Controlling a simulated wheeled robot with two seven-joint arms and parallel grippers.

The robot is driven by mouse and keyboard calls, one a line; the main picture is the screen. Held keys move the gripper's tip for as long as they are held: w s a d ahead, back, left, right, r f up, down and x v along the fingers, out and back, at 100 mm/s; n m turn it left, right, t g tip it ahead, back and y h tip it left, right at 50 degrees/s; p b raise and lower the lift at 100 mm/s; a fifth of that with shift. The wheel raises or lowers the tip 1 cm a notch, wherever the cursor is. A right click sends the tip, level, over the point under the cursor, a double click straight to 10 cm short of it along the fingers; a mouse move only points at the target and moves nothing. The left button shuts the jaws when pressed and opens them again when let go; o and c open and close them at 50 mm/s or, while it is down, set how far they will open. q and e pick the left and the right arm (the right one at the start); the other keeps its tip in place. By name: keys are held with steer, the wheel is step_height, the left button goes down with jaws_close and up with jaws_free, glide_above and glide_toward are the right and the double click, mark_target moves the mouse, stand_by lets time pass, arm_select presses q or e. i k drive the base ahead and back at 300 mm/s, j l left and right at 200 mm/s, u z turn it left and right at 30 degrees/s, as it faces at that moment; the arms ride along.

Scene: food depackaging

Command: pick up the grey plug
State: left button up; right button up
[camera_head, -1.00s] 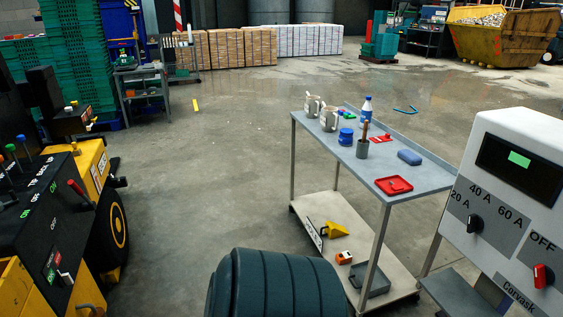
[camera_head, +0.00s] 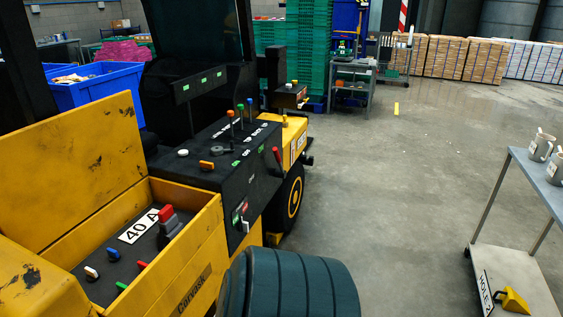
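A grey block-shaped piece with a red top (camera_head: 170,222), which looks like the grey plug, stands in the open yellow compartment (camera_head: 208,222) of a yellow and black vehicle at the left. It is beside a white "40 A" label (camera_head: 139,226). Whether it is seated in a socket I cannot tell. Small white, blue, red and green knobs are in the same compartment. Neither of my grippers is in view.
The compartment's yellow lid (camera_head: 75,170) stands raised behind it. The vehicle's black panel (camera_head: 215,155) carries levers and buttons. A cart (camera_head: 520,275) with mugs stands at the right. The concrete floor (camera_head: 400,190) between is clear.

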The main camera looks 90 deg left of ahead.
mark_target(168, 220)
steer(key=u, duration=3.6)
steer(key=i+l+u, duration=0.1)
steer(key=l, duration=0.4)
steer(key=i+l+u, duration=0.1)
steer(key=l, duration=0.35)
steer(key=i+l+u, duration=0.15)
steer(key=l, duration=0.35)
steer(key=i+l+u, duration=0.1)
steer(key=l, duration=0.4)
